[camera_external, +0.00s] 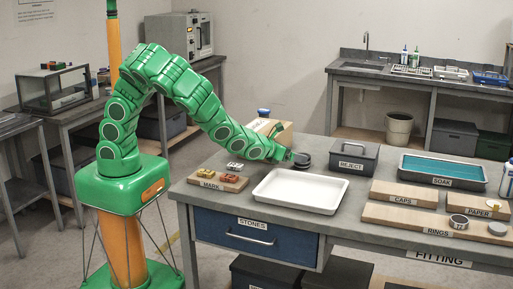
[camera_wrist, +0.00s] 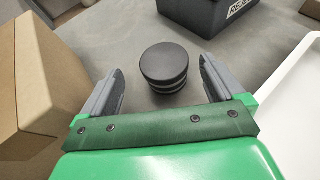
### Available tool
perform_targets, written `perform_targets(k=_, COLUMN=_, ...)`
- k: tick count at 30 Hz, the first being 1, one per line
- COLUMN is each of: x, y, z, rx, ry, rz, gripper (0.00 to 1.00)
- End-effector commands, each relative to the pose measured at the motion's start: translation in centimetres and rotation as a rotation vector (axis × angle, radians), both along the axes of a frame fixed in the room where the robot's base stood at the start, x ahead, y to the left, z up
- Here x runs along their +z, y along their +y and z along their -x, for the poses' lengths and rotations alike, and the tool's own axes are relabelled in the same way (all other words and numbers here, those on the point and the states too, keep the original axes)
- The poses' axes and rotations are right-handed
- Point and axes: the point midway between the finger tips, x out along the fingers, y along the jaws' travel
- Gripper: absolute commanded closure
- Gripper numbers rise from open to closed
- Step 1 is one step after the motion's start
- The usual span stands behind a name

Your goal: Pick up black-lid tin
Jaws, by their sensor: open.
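The black-lid tin (camera_wrist: 164,64) is a short round tin with a flat black top, standing upright on the grey table. In the wrist view it is ahead of my gripper (camera_wrist: 160,85), roughly centred between the two grey fingers. The fingers are open and apart from the tin, with a gap on each side. In the external view the tin (camera_external: 302,159) shows as a dark disc at the end of my green arm. My gripper (camera_external: 288,156) is low over the table there, and its fingers are hard to make out.
A cardboard box (camera_wrist: 45,85) stands close on the left in the wrist view. The REJECT bin (camera_external: 352,158) is just beyond the tin. A white tray (camera_external: 278,205) lies to the near side. Bare table surrounds the tin.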

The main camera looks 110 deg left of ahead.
Motion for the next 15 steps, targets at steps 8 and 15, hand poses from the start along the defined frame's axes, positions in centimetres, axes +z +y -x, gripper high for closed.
perform_targets(k=8, x=-1.1, y=1.5, z=-1.5, rx=-0.001, ry=0.000, rz=0.002, gripper=0.04)
perform_targets(k=15, x=-1.8, y=3.0, z=-2.5, rx=0.000, ry=0.000, rz=0.001, gripper=0.04)
